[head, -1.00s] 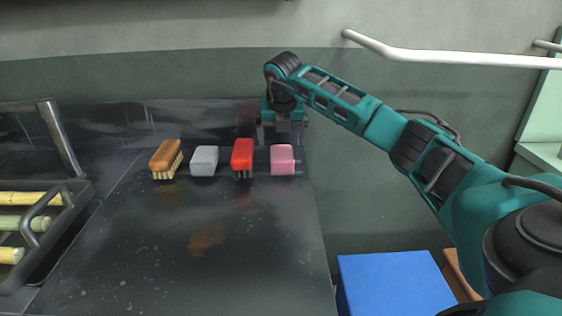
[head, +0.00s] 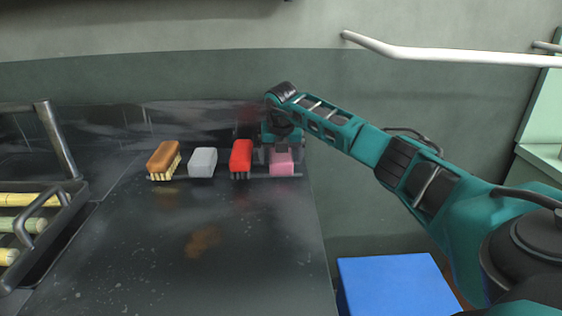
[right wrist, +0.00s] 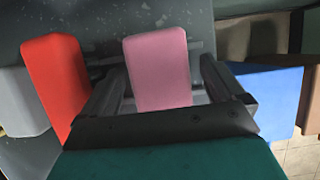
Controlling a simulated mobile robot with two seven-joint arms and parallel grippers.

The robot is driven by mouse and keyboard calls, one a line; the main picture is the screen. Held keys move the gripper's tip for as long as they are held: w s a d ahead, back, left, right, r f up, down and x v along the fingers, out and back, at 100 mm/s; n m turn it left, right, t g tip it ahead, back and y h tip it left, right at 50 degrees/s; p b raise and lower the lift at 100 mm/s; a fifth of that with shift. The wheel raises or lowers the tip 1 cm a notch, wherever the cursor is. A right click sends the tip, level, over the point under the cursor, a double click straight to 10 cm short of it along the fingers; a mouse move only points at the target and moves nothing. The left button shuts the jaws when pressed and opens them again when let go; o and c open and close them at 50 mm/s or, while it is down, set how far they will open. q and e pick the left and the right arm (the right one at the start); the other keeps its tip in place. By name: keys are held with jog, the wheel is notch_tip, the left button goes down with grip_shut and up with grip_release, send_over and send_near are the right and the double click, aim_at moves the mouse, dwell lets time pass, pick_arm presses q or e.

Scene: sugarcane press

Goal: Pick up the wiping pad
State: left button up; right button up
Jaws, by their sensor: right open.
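A pink block-shaped pad (head: 282,168), which looks like the wiping pad, stands at the right end of a row at the back of the dark metal worktop (head: 190,255). My right gripper (head: 279,153) is lowered over it from above, with its upper part hidden behind the gripper. In the right wrist view the pink pad (right wrist: 158,70) lies between the two open fingers (right wrist: 162,78), with a narrow gap visible on each side. My left gripper is not in view.
A red brush (head: 241,158) stands close left of the pink pad, near a gripper finger. A light grey block (head: 203,162) and an orange-brown brush (head: 163,158) stand further left. A rack with cane (head: 75,195) is at far left. A blue box (head: 395,285) is below right.

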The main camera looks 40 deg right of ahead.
jog(key=shift+f, duration=0.25)
dwell(0.4)
jog(key=c, duration=1)
